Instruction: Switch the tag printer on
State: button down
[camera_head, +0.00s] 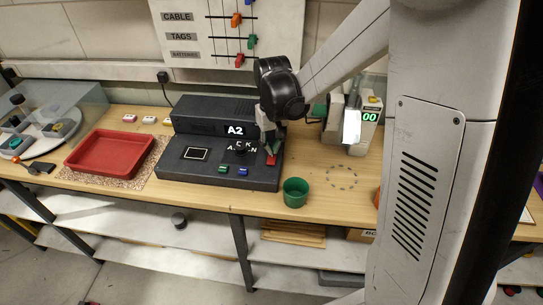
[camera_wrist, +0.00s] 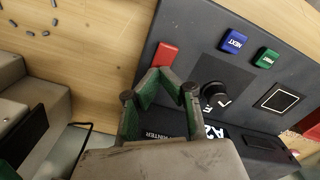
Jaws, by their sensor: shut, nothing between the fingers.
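A black console (camera_head: 218,175) with a lit "A2" display (camera_head: 236,131) stands on the bench. In the wrist view the word "PRINTER" (camera_wrist: 160,134) shows on it, partly behind my fingers. A red control (camera_wrist: 165,53) sits at its panel edge; it also shows in the head view (camera_head: 271,160). My gripper (camera_wrist: 161,75) is shut and empty, its fingertips close by the red control; contact cannot be told. In the head view my gripper (camera_head: 270,141) is over the console's right end. A dark knob (camera_wrist: 215,96) is beside the fingers.
A blue button (camera_wrist: 235,41) and a green button (camera_wrist: 266,57) are on the panel. A green cup (camera_head: 295,193) stands right of the console. A white device with a green "00" display (camera_head: 370,117) stands behind. A red tray (camera_head: 110,153) lies to the left.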

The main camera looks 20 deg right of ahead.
aim_at(272, 157)
jog(key=shift+r+p, duration=1.25)
jog(key=shift+r, duration=1.35)
jog(key=shift+s+r, duration=0.1)
jog(key=shift+r, duration=0.05)
jog(key=s+r+t+b, duration=0.3)
jog(key=s, duration=0.7)
jog(key=s+r+t+b, duration=0.3)
jog(key=s+t, duration=0.1)
jog(key=s, duration=0.6)
jog(key=shift+m+b, duration=0.3)
jog(key=shift+m, duration=0.1)
